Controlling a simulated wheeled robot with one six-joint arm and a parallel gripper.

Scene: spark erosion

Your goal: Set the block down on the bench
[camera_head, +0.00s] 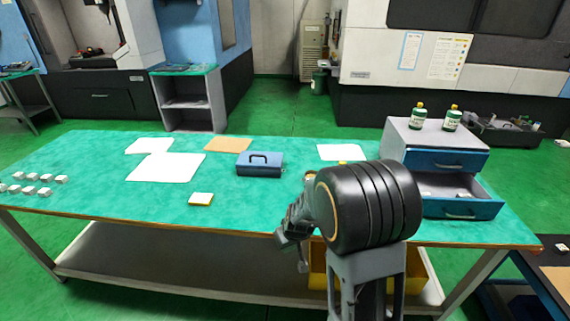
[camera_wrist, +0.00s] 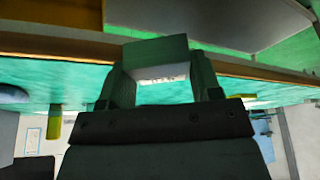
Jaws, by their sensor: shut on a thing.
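The bench (camera_head: 110,212) has a green top and fills the middle of the head view. My gripper (camera_head: 286,236) is at its front edge, left of the large black joint of my arm. In the wrist view my gripper (camera_wrist: 160,78) is shut on a grey block (camera_wrist: 156,54), with one finger on each side. The block's lower face is pale and bears faint marks. The bench edge (camera_wrist: 55,48) runs behind the block in the wrist view. I cannot make out the block in the head view, nor whether it touches the bench.
White blocks (camera_head: 45,178) sit at the left end. Paper sheets (camera_head: 165,168), a blue toolbox (camera_head: 260,168) and a small white-and-orange pad (camera_head: 201,199) lie mid-bench. A drawer cabinet (camera_head: 440,135) with its lower drawer open stands right. Bare green surface shows left of the pad.

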